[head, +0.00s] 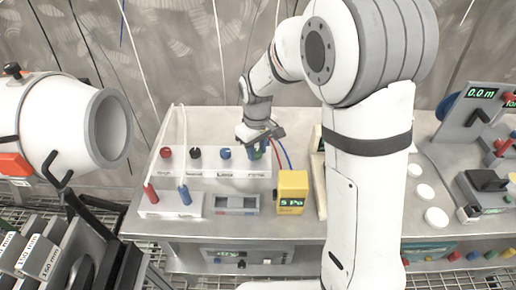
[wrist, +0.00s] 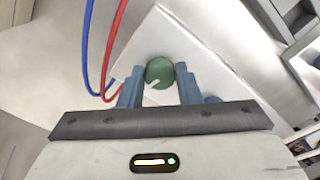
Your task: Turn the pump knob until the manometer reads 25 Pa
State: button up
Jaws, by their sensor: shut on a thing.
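The pump knob (wrist: 159,73) is a round green knob with a white mark, seen in the wrist view between my two blue fingers. My gripper (wrist: 160,84) is shut on it; in the head view my gripper (head: 258,146) is over the right end of the white knob panel (head: 215,171), mostly hiding the green knob. The manometer (head: 292,191) is a yellow box on the bench to the right of the panel. Its green display reads 5 Pa.
Red, black and blue knobs (head: 225,153) line the panel to the left. Red and blue hoses (wrist: 106,50) run close beside my left finger in the wrist view. A white pipe end (head: 108,127) juts in at left. White discs (head: 436,217) lie on the bench at right.

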aim_at(256, 152)
jog(key=m, duration=0.7)
jog(key=shift+a, duration=0.1)
dwell(0.5)
jog(key=o, duration=1)
jog(key=shift+c, duration=0.2)
notch_tip(256, 152, up, 7)
jog(key=shift+r, duration=0.4)
